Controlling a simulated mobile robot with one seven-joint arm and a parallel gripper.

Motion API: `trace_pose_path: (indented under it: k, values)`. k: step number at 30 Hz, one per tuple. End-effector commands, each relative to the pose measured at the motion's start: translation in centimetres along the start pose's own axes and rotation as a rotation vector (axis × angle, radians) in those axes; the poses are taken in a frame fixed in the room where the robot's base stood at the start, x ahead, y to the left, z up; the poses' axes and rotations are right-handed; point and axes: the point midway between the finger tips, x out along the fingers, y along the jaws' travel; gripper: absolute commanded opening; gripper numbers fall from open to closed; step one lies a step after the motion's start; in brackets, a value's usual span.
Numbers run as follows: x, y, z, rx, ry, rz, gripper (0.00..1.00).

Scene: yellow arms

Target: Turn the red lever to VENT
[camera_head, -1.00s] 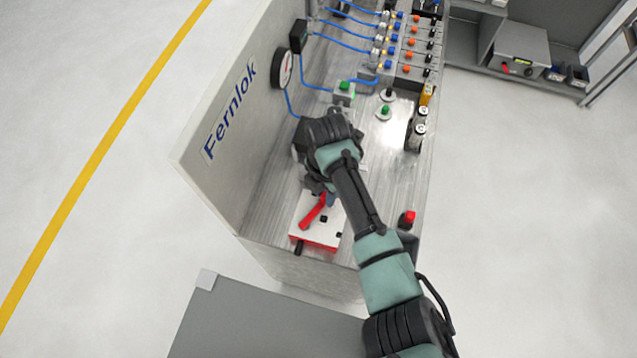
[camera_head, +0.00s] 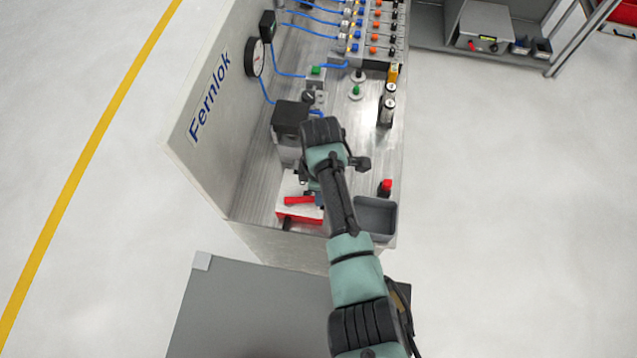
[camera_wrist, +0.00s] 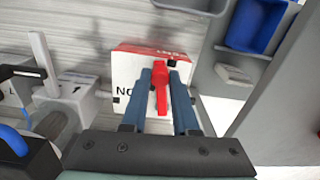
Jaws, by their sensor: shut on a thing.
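The red lever (camera_head: 297,201) sits on a white box with red sides (camera_head: 300,215) at the near end of the bench. In the wrist view the lever (camera_wrist: 161,98) stands between the two blue fingers of my gripper (camera_wrist: 165,72), which are shut on it. The VENT mark is not readable. In the head view my wrist hides part of the lever and box.
A black block (camera_head: 290,118) stands just behind the box. A grey bin (camera_head: 376,218) and a red button (camera_head: 386,184) lie to the right. The Fernlok panel (camera_head: 205,110) walls off the left. In the wrist view a pale lever (camera_wrist: 43,62) stands at left.

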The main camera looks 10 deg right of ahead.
Motion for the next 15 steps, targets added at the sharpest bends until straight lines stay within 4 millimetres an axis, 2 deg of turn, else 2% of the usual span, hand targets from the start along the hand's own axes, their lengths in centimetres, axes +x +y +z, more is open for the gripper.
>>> trace_pose_path:
  k: [6, 15]
  values:
    - [-0.3, -0.9, 0.1, 0.137, 0.001, 0.002, 0.0]
    - [-0.2, -1.5, 0.1, 0.231, 0.002, 0.004, 0.0]
